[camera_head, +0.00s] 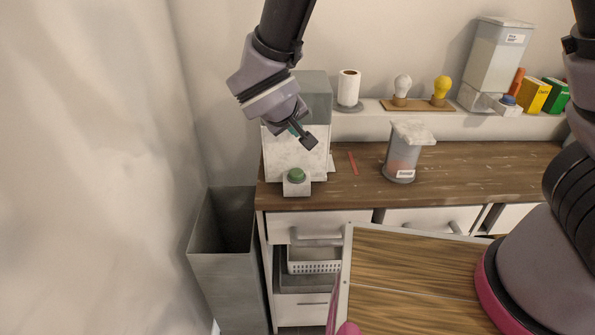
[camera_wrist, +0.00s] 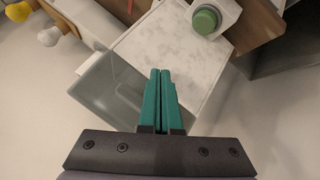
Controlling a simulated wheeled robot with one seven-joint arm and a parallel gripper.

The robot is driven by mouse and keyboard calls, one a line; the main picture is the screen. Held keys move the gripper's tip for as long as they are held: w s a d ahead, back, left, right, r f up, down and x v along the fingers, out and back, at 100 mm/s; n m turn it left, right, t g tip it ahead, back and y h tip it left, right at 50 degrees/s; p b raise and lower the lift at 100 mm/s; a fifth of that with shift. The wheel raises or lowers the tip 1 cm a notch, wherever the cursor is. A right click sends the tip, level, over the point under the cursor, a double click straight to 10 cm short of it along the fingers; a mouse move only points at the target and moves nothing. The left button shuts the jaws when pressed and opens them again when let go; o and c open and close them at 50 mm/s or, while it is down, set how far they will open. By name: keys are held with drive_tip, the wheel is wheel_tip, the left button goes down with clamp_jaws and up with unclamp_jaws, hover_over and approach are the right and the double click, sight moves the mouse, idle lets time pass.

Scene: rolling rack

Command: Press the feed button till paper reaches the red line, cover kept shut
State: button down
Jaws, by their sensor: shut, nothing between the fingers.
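The paper feeder (camera_head: 296,157) is a white marbled box at the left end of the counter, with a grey see-through cover (camera_head: 313,95) that looks shut. The green feed button (camera_head: 297,174) sits on a block at its lower front; it also shows in the wrist view (camera_wrist: 206,20). The red line (camera_head: 352,163) lies on the counter right of the feeder. A thin white edge (camera_head: 331,163) shows at the feeder's right side; I cannot tell whether it is paper. My gripper (camera_head: 306,140) is shut and empty, in front of the feeder's upper face, above the button.
A grey canister (camera_head: 402,155) stands right of the red line. A paper roll (camera_head: 349,88), two bulbs on a wooden base (camera_head: 420,105) and a tall dispenser (camera_head: 497,60) stand on the back ledge. A grey bin (camera_head: 225,270) is left of the counter. Bare counter lies farther right.

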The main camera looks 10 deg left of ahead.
sight(296, 175)
drive_tip(key=shift+f, duration=4.35)
drive_tip(key=shift+f, duration=0.1)
drive_tip(key=shift+f, duration=0.3)
drive_tip(key=shift+f, duration=0.4)
drive_tip(key=shift+r, duration=0.85)
drive_tip(key=shift+r, duration=2.5)
